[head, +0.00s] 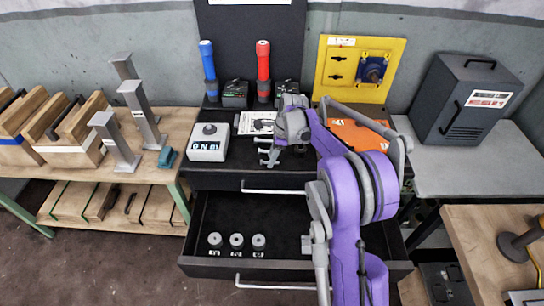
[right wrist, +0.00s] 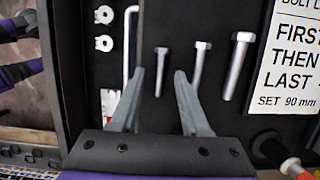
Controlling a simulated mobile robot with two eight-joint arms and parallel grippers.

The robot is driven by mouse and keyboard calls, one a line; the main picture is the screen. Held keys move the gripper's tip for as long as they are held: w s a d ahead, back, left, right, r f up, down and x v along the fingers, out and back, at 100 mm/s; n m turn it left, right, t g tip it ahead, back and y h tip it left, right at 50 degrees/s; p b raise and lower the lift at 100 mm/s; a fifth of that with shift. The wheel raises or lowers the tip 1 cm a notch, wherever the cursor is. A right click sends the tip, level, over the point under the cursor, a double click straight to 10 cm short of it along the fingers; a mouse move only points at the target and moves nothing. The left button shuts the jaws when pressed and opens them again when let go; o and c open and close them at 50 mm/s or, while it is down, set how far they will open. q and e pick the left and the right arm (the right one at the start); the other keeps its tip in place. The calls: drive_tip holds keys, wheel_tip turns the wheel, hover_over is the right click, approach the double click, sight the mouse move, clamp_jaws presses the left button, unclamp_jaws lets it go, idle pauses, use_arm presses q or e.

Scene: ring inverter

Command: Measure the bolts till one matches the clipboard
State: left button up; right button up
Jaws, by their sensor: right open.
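Several grey bolts (head: 268,158) lie on the dark cabinet top in the head view, partly hidden by my right arm. In the right wrist view a short bolt (right wrist: 161,58), a middle bolt (right wrist: 200,64) and a longer, thicker bolt (right wrist: 237,66) lie apart in a row. My right gripper (right wrist: 159,74) is open and empty, its fingertips on either side of the short bolt's line; contact cannot be told. The clipboard sheet (right wrist: 292,62) reads "FIRST, THEN, LAST" and "SET 90 mm", cut off at the edge. My left gripper is not in view.
Below, an open drawer (head: 215,215) holds three labelled round pieces (head: 237,241). A light grey box with a knob (head: 208,142) stands left of the bolts. Blue (head: 208,62) and red (head: 263,62) drivers stand behind. A yellow panel (head: 345,55) and orange plate (head: 362,136) are right.

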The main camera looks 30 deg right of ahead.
drive_tip(key=v, duration=1)
drive_tip(key=shift+r, duration=0.4)
drive_tip(key=s+a+r+n+t+h, duration=0.1)
drive_tip(key=s+a+n+h, duration=0.1)
drive_tip(key=s+a+n, duration=0.95)
drive_tip(key=s+a+f+n+t, duration=0.1)
drive_tip(key=s+a+f+n, duration=0.2)
drive_tip(key=s+n, duration=0.3)
drive_tip(key=s+a+f+n+t, duration=0.1)
drive_tip(key=s+a+f+n, duration=0.2)
drive_tip(key=s+n, duration=0.3)
drive_tip(key=s+f, duration=0.1)
drive_tip(key=s, duration=0.3)
drive_tip(key=shift+n+t+h, duration=0.35)
drive_tip(key=shift+t+h, duration=0.05)
